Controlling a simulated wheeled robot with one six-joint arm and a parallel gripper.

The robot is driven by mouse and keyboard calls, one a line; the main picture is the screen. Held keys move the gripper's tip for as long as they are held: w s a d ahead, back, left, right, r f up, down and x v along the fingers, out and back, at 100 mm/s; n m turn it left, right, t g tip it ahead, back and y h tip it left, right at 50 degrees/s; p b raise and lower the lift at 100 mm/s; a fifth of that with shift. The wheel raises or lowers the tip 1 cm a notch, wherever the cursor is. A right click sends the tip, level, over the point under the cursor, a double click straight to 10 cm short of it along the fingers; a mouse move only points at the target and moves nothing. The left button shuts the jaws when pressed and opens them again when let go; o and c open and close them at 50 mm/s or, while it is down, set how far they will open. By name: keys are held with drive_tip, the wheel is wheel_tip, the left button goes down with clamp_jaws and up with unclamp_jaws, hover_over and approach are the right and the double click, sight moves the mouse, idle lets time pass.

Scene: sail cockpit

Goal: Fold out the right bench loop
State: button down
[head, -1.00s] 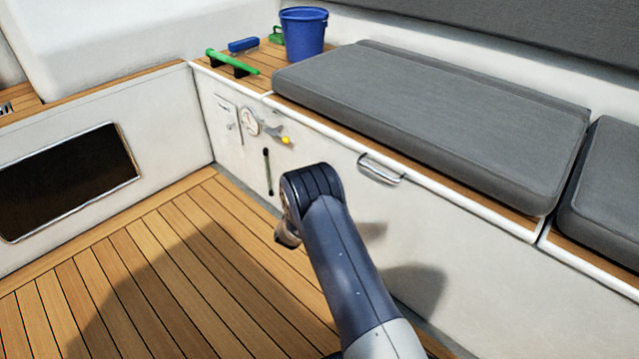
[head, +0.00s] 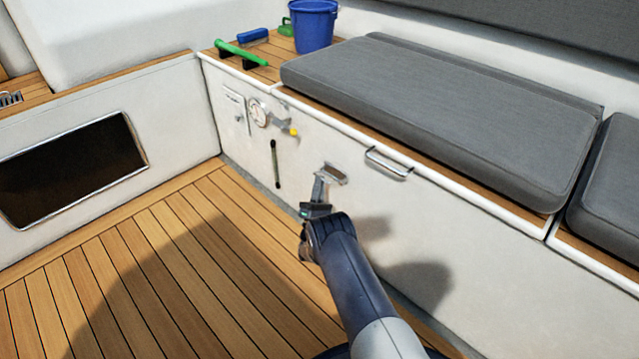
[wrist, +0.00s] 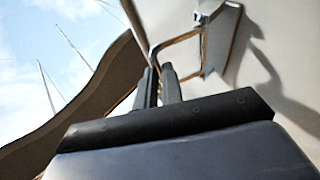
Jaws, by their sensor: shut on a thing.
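A metal loop (head: 331,174) sits on the white front of the right bench, below the grey cushion. In the wrist view the loop (wrist: 180,40) is a bent wire frame on a bracket, and it stands out from the white wall at an angle. My gripper (head: 318,183) reaches up to it from below. In the wrist view the fingertips (wrist: 159,72) are shut on the near end of the loop. The exact contact between the fingers is hard to see.
A metal handle (head: 387,165) is just right of the loop. A dark slim bar (head: 275,163), a gauge (head: 258,113) and a yellow knob (head: 294,132) are to its left. A blue bucket (head: 314,28) stands on the bench. The wooden floor (head: 150,270) is clear.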

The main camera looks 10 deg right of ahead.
drive_tip(key=shift+f+n+t+y, duration=0.1)
drive_tip(key=shift+n+t+y, duration=0.2)
drive_tip(key=shift+n+y, duration=0.15)
drive_tip(key=c, duration=1.6)
unclamp_jaws()
drive_tip(key=shift+o, duration=0.2)
drive_tip(key=shift+f, duration=0.1)
drive_tip(key=p+v, duration=0.1)
drive_tip(key=v, duration=0.9)
drive_tip(key=shift+s+f, duration=0.15)
drive_tip(key=shift+f, duration=0.15)
drive_tip(key=shift+a, duration=0.15)
